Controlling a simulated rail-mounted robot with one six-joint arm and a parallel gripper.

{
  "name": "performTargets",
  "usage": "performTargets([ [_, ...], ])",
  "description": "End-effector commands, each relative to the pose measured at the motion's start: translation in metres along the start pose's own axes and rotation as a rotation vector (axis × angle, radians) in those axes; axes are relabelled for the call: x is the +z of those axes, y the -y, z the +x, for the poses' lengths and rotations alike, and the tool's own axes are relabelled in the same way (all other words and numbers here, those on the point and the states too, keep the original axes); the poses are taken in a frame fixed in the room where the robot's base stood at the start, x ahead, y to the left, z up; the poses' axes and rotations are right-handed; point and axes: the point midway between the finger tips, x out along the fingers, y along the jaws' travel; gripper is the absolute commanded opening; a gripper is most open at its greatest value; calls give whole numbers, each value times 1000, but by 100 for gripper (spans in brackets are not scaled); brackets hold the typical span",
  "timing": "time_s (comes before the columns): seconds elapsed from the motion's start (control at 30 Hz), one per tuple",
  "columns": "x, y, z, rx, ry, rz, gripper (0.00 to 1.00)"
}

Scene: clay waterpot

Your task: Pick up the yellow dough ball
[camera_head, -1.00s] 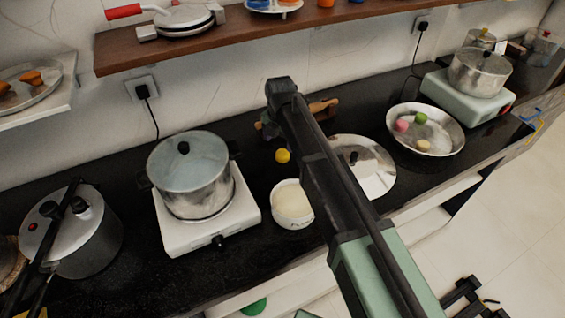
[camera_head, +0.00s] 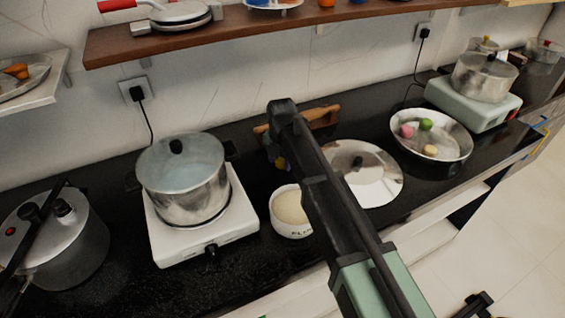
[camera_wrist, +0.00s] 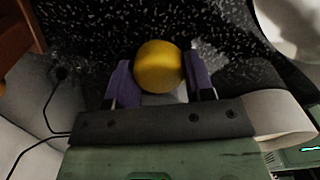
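The yellow dough ball (camera_wrist: 160,66) sits between the two purple fingers of my gripper (camera_wrist: 162,82) in the wrist view. The fingers lie close along its left and right sides, near the tips. Whether they press on it is unclear. In the head view the yellow dough ball (camera_head: 281,163) shows small, partly covered by my gripper, low over the black counter. My arm hides much of the gripper there. I cannot tell whether the ball rests on the counter.
A white bowl of pale dough (camera_head: 288,222) stands close in front of the ball. A rolling pin (camera_head: 322,115) lies behind it. A pot (camera_head: 184,185) on a white stove is left; a round metal plate (camera_head: 380,188) and a pan with coloured balls (camera_head: 458,150) are right.

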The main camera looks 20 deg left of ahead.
Motion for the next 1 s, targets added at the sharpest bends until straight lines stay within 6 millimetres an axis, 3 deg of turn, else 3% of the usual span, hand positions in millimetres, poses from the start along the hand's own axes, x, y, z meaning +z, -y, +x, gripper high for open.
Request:
performTargets([
  [0.13,0,0,0,0,0,0,25],
  [0.37,0,0,-1,0,0,0,25],
  [0.57,0,0,-16,0,0,0,25],
  [0.77,0,0,-58,0,0,0,25],
  [1.0,0,0,-148,0,0,0,25],
])
